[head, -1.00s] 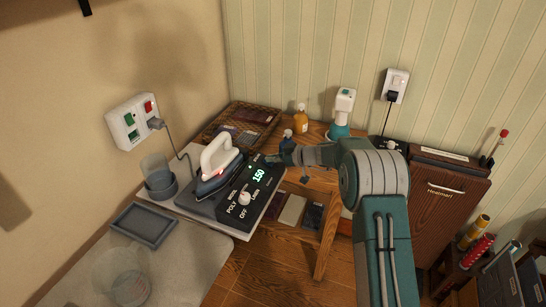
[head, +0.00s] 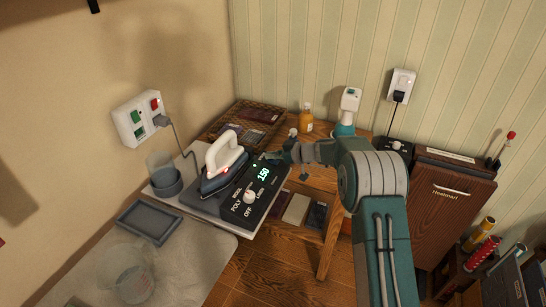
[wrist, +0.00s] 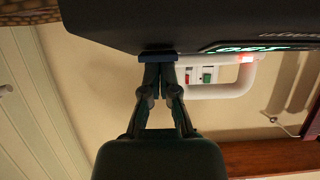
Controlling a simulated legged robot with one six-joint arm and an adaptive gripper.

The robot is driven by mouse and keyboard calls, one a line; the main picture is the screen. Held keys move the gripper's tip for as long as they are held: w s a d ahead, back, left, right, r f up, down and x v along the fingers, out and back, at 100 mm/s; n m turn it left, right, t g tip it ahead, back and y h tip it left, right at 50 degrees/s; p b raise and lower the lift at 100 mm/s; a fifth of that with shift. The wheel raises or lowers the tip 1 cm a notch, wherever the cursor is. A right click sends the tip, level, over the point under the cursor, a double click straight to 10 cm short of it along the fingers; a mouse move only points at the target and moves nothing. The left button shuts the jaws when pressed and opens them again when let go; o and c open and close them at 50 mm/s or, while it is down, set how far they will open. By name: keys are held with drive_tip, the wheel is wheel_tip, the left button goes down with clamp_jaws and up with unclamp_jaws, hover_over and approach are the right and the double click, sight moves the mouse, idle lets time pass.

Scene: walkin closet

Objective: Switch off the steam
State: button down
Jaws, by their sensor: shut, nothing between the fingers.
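The black ironing station (head: 262,197) stands on the left end of the wooden bench, with a lit green "150" readout (head: 263,174), a white dial (head: 250,196) and a small green light (head: 254,165). A white-handled iron (head: 224,160) rests on it. My gripper (head: 273,158) is at the station's far edge. In the wrist view my gripper (wrist: 160,62) is shut, its tips against or very near a small dark blue piece (wrist: 157,57) at the station's edge. I cannot tell whether they touch. No steam is visible.
A wall socket (head: 138,118) with red and green switches feeds a cord behind the iron. A cup (head: 163,176) stands left of the iron and a grey tray (head: 150,222) in front. An amber bottle (head: 306,120) and a white-and-teal device (head: 348,110) stand behind my arm.

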drive_tip(key=shift+r, duration=0.1)
drive_tip(key=shift+r, duration=0.25)
wheel_tip(320, 180, up, 3)
drive_tip(key=shift+d+f, duration=0.15)
drive_tip(key=s+d+r, duration=0.3)
drive_tip(key=d+r, duration=0.3)
drive_tip(key=d, duration=0.1)
drive_tip(key=shift+d+r, duration=0.15)
drive_tip(key=shift+d, duration=0.25)
drive_tip(key=shift+r, duration=0.1)
